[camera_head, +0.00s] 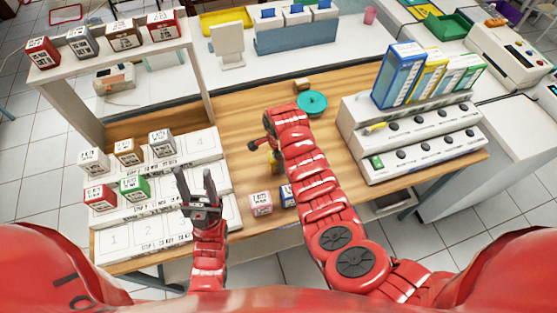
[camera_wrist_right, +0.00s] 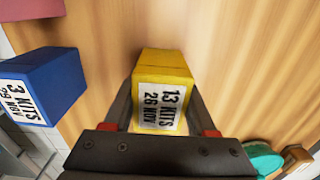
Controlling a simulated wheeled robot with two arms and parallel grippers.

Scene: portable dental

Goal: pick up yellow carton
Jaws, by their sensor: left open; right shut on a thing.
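The yellow carton (camera_wrist_right: 162,85) sits between the two fingers of my right gripper (camera_wrist_right: 165,115) in the right wrist view. Its label reads "13 KITS 26 NOV". The right gripper is shut on it, above or at the wooden table; I cannot tell whether the carton touches the wood. In the head view only a small part of the yellow carton (camera_head: 274,161) shows beside my right arm, which hides the rest. My left gripper (camera_head: 195,188) is open and empty, over the front of the white stepped rack.
A blue carton (camera_wrist_right: 45,85) and a pink carton (camera_head: 261,203) stand near the yellow one. A white stepped rack (camera_head: 205,177) with several cartons is at left. A teal round dish (camera_head: 312,103) lies further back. A white unit with knobs (camera_head: 355,150) stands at right.

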